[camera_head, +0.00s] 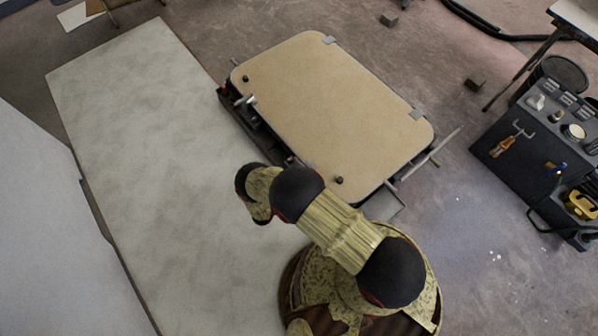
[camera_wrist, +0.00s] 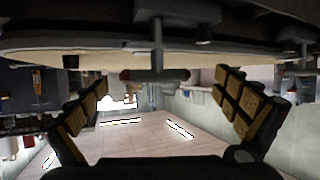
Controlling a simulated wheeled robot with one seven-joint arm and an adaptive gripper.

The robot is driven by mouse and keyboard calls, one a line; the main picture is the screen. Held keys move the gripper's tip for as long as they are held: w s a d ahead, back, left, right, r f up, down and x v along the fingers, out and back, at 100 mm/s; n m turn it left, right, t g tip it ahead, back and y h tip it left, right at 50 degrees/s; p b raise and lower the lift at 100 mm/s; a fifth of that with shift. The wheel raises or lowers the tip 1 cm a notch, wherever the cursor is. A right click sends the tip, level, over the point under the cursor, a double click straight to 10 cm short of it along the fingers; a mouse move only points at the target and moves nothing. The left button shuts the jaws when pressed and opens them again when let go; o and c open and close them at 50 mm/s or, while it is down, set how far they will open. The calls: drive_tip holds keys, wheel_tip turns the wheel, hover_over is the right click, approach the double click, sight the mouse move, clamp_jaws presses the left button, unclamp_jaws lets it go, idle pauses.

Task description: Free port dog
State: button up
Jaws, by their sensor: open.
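The hatch lid (camera_head: 330,110) is a tan panel with rounded corners on a dark frame. A dog (camera_wrist: 157,45) shows in the wrist view as a grey stem with a crossbar handle (camera_wrist: 155,76) at its end, beside the lid's edge (camera_wrist: 90,43). My gripper (camera_wrist: 160,92) is open, its two fingers spread to either side of the crossbar, with visible gaps. In the head view my fingers are not clearly seen. There, a silver handle (camera_head: 245,99) shows at the lid's left edge; I cannot tell whether it is the same dog.
A pale flat slab (camera_head: 140,130) lies left of the hatch. A dark tool chest (camera_head: 520,150) with a screwdriver (camera_head: 504,146) and other tools stands at the right. A thin rod (camera_head: 435,160) sticks out at the lid's right. Floor beyond the hatch is mostly clear.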

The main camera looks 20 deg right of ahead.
drive_tip(key=shift+s+a+r, duration=0.25)
drive_tip(key=shift+s+a, duration=0.35)
drive_tip(key=shift+s, duration=0.3)
drive_tip(key=shift+s+a+r, duration=0.2)
drive_tip(key=shift+s+a, duration=0.35)
drive_tip(key=shift+s, duration=0.3)
drive_tip(key=shift+f, duration=0.1)
